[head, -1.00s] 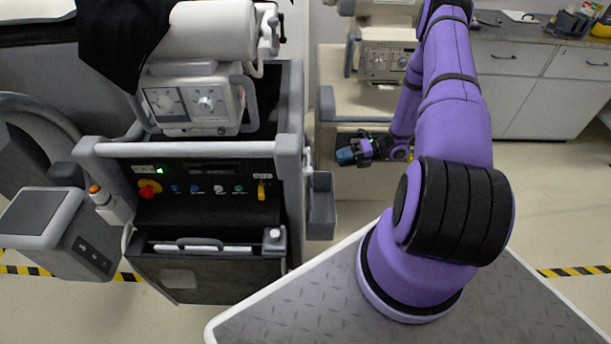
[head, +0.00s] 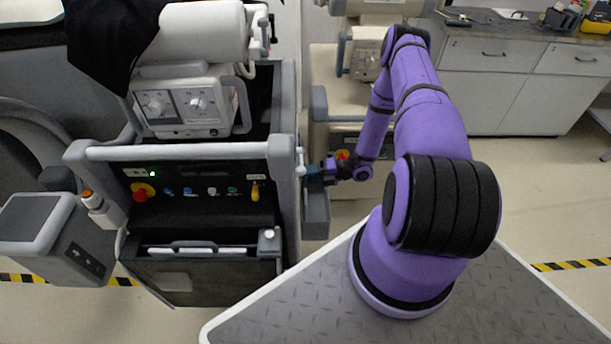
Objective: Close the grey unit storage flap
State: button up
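The grey unit (head: 180,152) is a dark cart with a light push bar and a control panel on the left. Its storage flap (head: 205,283) is the dark lower front panel with a pale label. The flap leans outward, and the top of the compartment shows a grey handle and white sheets (head: 195,251) behind it. My gripper (head: 310,177) is at the unit's right side, close to the push bar's right end and above a small grey side bin. It is right of and higher in the picture than the flap. Its fingers are small and dark, so their opening cannot be told.
A grey side bin (head: 316,215) hangs on the unit's right side. A box on an arm (head: 45,235) stands at its left. A second, beige cart (head: 335,95) stands behind my arm. A workbench (head: 490,70) is at the back right. Floor before the flap looks clear.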

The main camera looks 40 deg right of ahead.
jog(key=shift+x, duration=0.85)
grip_shut()
